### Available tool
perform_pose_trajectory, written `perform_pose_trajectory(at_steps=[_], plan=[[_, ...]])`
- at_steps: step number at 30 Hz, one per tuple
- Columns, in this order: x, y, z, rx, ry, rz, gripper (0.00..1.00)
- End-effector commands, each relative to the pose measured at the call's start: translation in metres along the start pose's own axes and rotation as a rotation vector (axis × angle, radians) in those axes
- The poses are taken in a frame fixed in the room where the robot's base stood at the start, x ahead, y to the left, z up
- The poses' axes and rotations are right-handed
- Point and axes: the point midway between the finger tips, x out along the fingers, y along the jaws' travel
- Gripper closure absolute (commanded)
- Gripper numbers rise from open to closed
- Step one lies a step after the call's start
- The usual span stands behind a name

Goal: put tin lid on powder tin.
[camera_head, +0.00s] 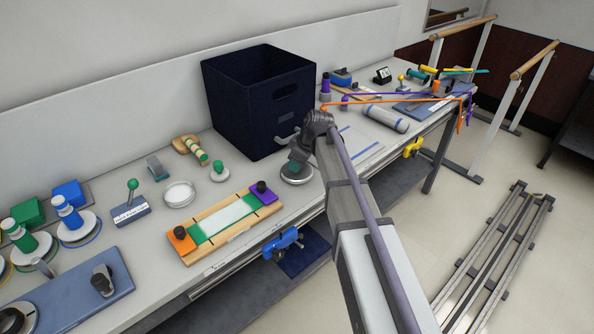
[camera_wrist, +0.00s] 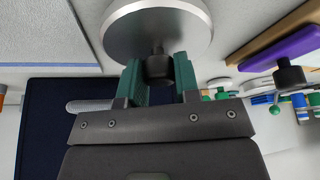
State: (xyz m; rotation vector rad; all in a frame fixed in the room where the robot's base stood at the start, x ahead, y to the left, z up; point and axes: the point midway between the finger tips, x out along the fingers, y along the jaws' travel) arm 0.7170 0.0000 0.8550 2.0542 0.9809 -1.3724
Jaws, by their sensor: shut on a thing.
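The tin lid (camera_head: 297,180) is a round silvery metal disc. In the wrist view the lid (camera_wrist: 158,28) has a dark knob at its centre. My gripper (camera_head: 294,165) is shut on that knob; its green fingers (camera_wrist: 160,75) stand on both sides of it. The lid is at or close above the table top, in front of the dark bin; I cannot tell whether it touches. The powder tin (camera_head: 180,193) appears to be the open, shallow round container with pale contents, to the left on the table, well apart from the lid.
A wooden board (camera_head: 225,222) with orange and purple end blocks lies between lid and tin, nearer the front edge. A green-knobbed disc (camera_head: 219,172) stands behind it. The tall dark bin (camera_head: 258,100) stands behind my gripper. A labelled green-knobbed lever block (camera_head: 131,210) stands left of the tin.

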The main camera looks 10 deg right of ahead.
Motion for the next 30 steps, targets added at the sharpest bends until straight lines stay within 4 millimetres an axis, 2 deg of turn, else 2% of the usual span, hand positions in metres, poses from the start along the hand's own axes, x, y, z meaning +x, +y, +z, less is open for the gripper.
perform_pose_trajectory(at_steps=[6, 14, 30], plan=[[-0.01, 0.0, -0.004, 0.0, 0.0, 0.0, 1.0], [-0.012, 0.0, -0.005, 0.0, 0.0, 0.0, 1.0], [-0.057, 0.0, -0.024, 0.0, 0.0, 0.0, 1.0]])
